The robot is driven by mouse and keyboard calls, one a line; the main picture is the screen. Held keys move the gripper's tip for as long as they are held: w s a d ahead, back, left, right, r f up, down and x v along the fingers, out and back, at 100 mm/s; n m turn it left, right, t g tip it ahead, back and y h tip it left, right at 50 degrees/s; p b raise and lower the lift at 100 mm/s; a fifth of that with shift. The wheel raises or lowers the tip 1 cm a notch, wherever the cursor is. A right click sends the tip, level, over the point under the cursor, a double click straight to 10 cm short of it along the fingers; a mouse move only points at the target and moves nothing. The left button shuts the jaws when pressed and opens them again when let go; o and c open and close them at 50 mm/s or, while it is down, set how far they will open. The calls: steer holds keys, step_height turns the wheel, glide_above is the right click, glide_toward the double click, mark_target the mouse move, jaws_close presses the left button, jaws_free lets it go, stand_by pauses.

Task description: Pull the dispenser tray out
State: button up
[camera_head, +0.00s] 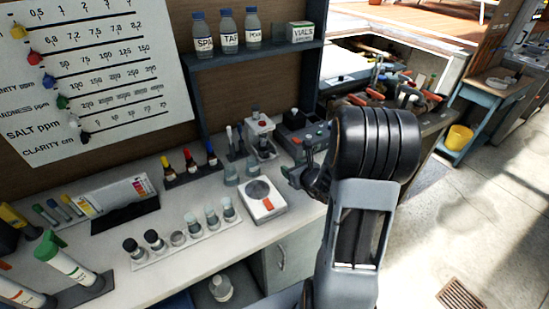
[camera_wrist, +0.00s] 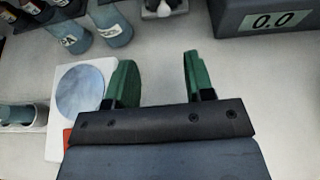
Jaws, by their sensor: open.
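My gripper (camera_wrist: 158,75) is open and empty, its two green fingers apart above the bare white counter (camera_wrist: 220,65). In the head view my gripper (camera_head: 302,177) is partly hidden by my arm, at the counter's right part. No part is clearly recognisable as the dispenser tray. A small grey-and-white upright device (camera_head: 262,137) stands at the back of the counter; a white base (camera_wrist: 165,9) shows at the top of the wrist view. A dark grey box with a 0.0 display (camera_wrist: 268,20) is at the top right of the wrist view.
A rack of small jars (camera_head: 181,239) and coloured bottles (camera_head: 190,166) stand farther left. A shelf (camera_head: 250,62) holds bottles above. Open floor lies at right.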

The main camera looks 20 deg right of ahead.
mark_target(273, 157)
steer(key=p+x, duration=0.2)
steer(key=x, duration=1.1)
steer(key=shift+w+d+f, duration=0.15)
steer(key=shift+w+f, duration=0.05)
steer(key=shift+w, duration=0.05)
steer(key=shift+c, duration=0.3)
jaws_close()
